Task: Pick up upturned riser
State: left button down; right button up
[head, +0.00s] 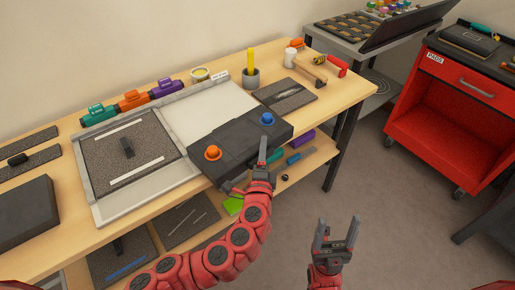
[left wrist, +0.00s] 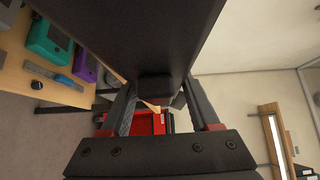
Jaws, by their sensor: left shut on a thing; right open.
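A black riser (head: 230,139) with an orange knob (head: 213,153) and a blue knob (head: 267,118) on its upper side is at the bench's front edge, beside the grey-framed tray. My left gripper (head: 257,172) is shut on the riser's front side. In the left wrist view the riser (left wrist: 130,35) is a broad dark slab, with a part of it between the fingers (left wrist: 155,88). I cannot tell whether it rests on the bench or is slightly raised. My right gripper (head: 338,236) is open and empty over the floor, in front of the bench.
The tray (head: 104,211) holds a speckled tile and a pale sheet. Another dark block (head: 27,214) is at the left. A yellow marker in a cup (head: 250,76), a mallet (head: 311,72) and coloured clamps (head: 133,100) stand behind. A red cart (head: 430,115) is right; floor between is clear.

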pick_arm(q)
jog(key=shift+r, duration=1.6)
jog(key=shift+s+r, duration=0.15)
jog(key=shift+r, duration=0.05)
jog(key=s+d+r+p, duration=0.1)
jog(key=s+d+p, duration=0.2)
jog(key=s, duration=1.2)
jog(key=shift+s+d+r+p, duration=0.15)
jog(key=shift+s+r+p, duration=0.1)
jog(key=shift+p, duration=0.1)
